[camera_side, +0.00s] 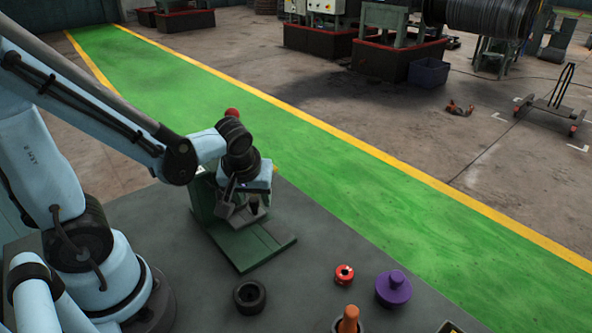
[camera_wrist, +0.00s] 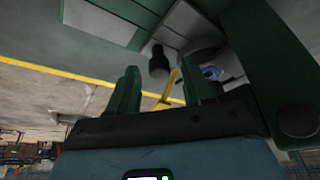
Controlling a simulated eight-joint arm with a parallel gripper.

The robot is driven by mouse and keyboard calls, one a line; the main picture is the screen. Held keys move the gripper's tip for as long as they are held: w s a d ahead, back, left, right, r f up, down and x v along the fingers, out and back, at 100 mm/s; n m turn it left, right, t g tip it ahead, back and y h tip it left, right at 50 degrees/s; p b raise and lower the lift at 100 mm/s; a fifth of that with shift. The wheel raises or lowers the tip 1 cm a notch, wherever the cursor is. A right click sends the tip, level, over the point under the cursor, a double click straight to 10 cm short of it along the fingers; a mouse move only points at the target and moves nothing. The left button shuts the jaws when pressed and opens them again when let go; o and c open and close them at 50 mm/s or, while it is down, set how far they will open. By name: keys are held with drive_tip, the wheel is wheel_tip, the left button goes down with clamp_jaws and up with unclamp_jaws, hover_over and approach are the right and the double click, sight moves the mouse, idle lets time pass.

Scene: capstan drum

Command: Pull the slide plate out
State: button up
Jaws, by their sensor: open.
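The slide plate (camera_side: 258,246) is a flat green plate at the foot of a green fixture (camera_side: 202,203) on the dark table. In the side view my gripper (camera_side: 240,207) hangs over the plate, close to the fixture, and partly hides it. A dark knob (camera_side: 255,204) shows beside the gripper. In the wrist view my gripper (camera_wrist: 158,77) is open, its two dark green fingers apart with nothing gripped. A dark round knob (camera_wrist: 158,62) appears between and beyond the fingertips, against a grey-green surface (camera_wrist: 108,22). Whether the fingers touch it I cannot tell.
On the table (camera_side: 310,255) stand a black ring (camera_side: 250,297), a red ring (camera_side: 344,274), a purple knobbed piece (camera_side: 393,289) and an orange cone-like piece (camera_side: 348,319).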

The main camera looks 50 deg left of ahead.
clamp_jaws()
drive_tip(key=shift+d, duration=0.1)
drive_tip(key=d, duration=0.9)
drive_tip(key=shift+d, duration=0.25)
unclamp_jaws()
drive_tip(key=shift+r, duration=0.1)
drive_tip(key=v, duration=1.2)
idle(0.3)
drive_tip(key=shift+a, duration=0.15)
